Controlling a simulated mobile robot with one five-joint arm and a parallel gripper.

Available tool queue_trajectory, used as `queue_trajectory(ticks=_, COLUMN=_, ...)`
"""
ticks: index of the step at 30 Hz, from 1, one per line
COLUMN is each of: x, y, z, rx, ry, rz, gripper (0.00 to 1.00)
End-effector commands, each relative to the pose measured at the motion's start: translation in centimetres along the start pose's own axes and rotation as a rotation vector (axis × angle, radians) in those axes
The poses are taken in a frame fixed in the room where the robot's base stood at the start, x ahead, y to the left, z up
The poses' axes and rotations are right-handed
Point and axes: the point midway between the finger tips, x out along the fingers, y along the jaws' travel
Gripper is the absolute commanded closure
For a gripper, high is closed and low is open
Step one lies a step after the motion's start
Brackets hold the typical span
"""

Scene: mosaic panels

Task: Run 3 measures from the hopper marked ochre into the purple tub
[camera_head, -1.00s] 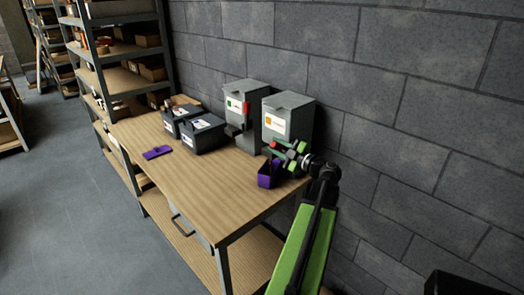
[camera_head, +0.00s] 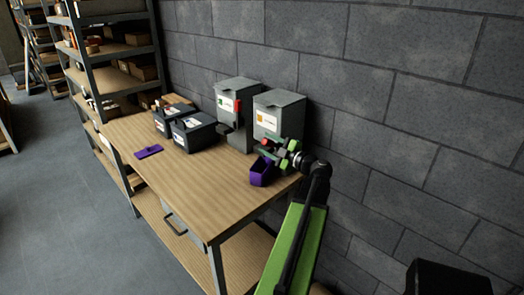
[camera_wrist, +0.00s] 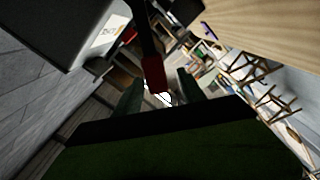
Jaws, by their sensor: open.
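The hopper with the ochre label (camera_head: 278,112) stands on the bench against the wall, right of a second hopper with a green label (camera_head: 237,105). The purple tub (camera_head: 260,177) stands open-topped on the bench below and in front of the ochre hopper. My gripper (camera_head: 277,149) is at the front of that hopper, above and right of the tub. In the wrist view, a red-ended lever (camera_wrist: 153,75) lies between the two open fingers (camera_wrist: 160,92), with no clear grip on it. The tub's inside is too dark to read.
Two dark bins (camera_head: 199,138) stand left of the hoppers. A flat purple piece (camera_head: 148,152) lies on the bench's left part. The bench (camera_head: 190,183) is clear in front. A grey block wall (camera_head: 390,100) is close behind, and shelving (camera_head: 110,60) stands at left.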

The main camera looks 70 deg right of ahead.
Motion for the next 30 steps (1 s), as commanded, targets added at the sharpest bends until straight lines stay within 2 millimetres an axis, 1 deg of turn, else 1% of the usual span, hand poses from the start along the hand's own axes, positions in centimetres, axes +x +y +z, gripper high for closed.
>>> queue_trajectory(ticks=5, x=-0.4, y=0.1, z=0.0, rx=0.001, ry=-0.001, rz=0.002, gripper=0.53)
queue_trajectory(ticks=8, x=-1.7, y=0.1, z=-0.1, rx=0.001, ry=-0.002, rz=0.003, gripper=0.53)
queue_trajectory(ticks=11, x=-4.2, y=0.0, z=-0.1, rx=0.001, ry=-0.003, rz=0.003, gripper=0.53)
queue_trajectory(ticks=18, x=-11.1, y=0.0, z=-0.1, rx=0.0, ry=-0.004, rz=0.004, gripper=0.53)
queue_trajectory(ticks=21, x=-13.5, y=-0.1, z=-0.1, rx=0.0, ry=-0.003, rz=0.003, gripper=0.53)
queue_trajectory(ticks=25, x=-15.8, y=-0.1, z=-0.1, rx=0.0, ry=-0.002, rz=0.002, gripper=0.53)
queue_trajectory(ticks=27, x=-16.5, y=-0.1, z=-0.1, rx=0.0, ry=-0.001, rz=0.001, gripper=0.53)
queue_trajectory(ticks=30, x=-17.1, y=-0.1, z=-0.1, rx=0.0, ry=-0.001, rz=0.001, gripper=0.53)
